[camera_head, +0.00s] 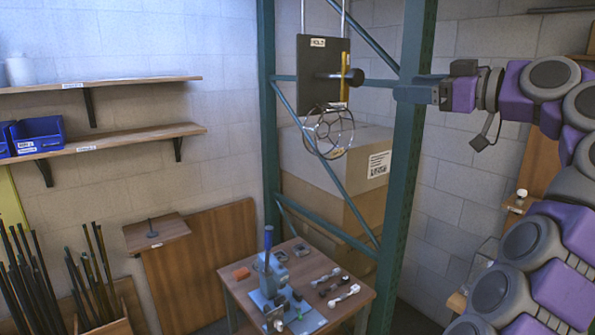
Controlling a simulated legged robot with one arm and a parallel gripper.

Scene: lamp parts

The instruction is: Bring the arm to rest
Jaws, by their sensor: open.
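My arm, purple and grey, curves up the right side and reaches left across the upper right. My gripper (408,90) is at its left end, in front of the green upright post, pointing left. It is open, and nothing shows between its fingers. A dark hanging board (317,60) with a paper label is to the left of the gripper. A dark round knob (355,77) sticks out from the board toward the gripper, with a small gap between them in the picture. A round wire cage (328,132) hangs below the board.
A small wooden table (245,303) below holds a blue device (268,290) and several small parts. Green posts (402,200) and braces stand close to my gripper. Large cardboard boxes (315,165) are behind them. Wall shelves (110,142) and a box of dark rods (115,325) are at left.

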